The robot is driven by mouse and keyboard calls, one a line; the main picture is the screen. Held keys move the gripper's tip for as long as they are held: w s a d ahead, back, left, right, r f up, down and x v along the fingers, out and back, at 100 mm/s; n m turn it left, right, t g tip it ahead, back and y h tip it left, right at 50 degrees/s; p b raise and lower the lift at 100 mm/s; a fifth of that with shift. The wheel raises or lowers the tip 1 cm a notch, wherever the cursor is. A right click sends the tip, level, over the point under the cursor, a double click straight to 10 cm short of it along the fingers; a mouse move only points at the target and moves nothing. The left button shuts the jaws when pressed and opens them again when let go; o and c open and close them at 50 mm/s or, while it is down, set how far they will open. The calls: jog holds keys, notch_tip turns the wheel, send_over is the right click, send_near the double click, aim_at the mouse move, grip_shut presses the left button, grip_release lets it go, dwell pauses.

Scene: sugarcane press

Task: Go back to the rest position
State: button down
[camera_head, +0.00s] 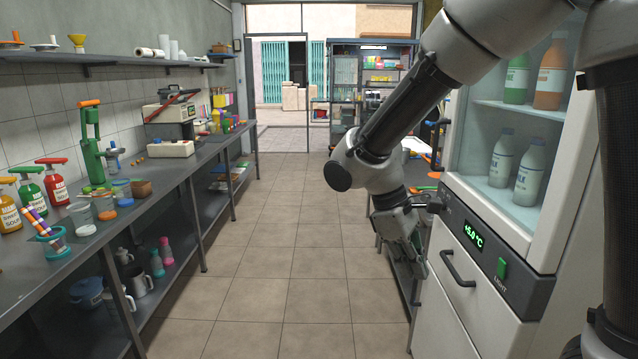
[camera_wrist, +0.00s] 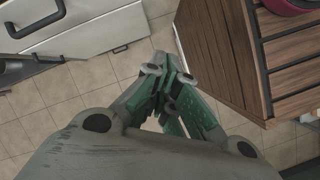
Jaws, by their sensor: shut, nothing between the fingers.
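My gripper (camera_head: 418,262) hangs pointing down at the end of my arm in the head view, beside the white fridge cabinet (camera_head: 462,300) on the right. In the wrist view my gripper (camera_wrist: 170,78) has its green-padded fingers together, with nothing between them. Below the fingers there is tiled floor. A white drawer front (camera_wrist: 85,35) with a dark handle is at the upper left of the wrist view. A wooden slatted box or cart (camera_wrist: 295,65) with a dark rail is to the right of the fingers.
A long metal workbench (camera_head: 150,185) with bottles, cups and a green press (camera_head: 92,145) runs along the left wall. The fridge has a glass door, milk bottles (camera_head: 530,168) and a handle (camera_head: 457,268). The tiled aisle (camera_head: 270,250) is clear up to the doorway.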

jog(key=s+d+r+m+t+y, duration=0.2)
jog(key=s+d+r+m, duration=0.3)
jog(key=d, duration=0.4)
jog(key=s+d+r+m+t+y, duration=0.2)
jog(key=s+d+r+m+t, duration=0.2)
jog(key=s+d+r, duration=0.3)
jog(key=shift+s+d+m, duration=0.15)
jog(key=shift+d+m, duration=0.75)
jog(key=shift+d, duration=0.1)
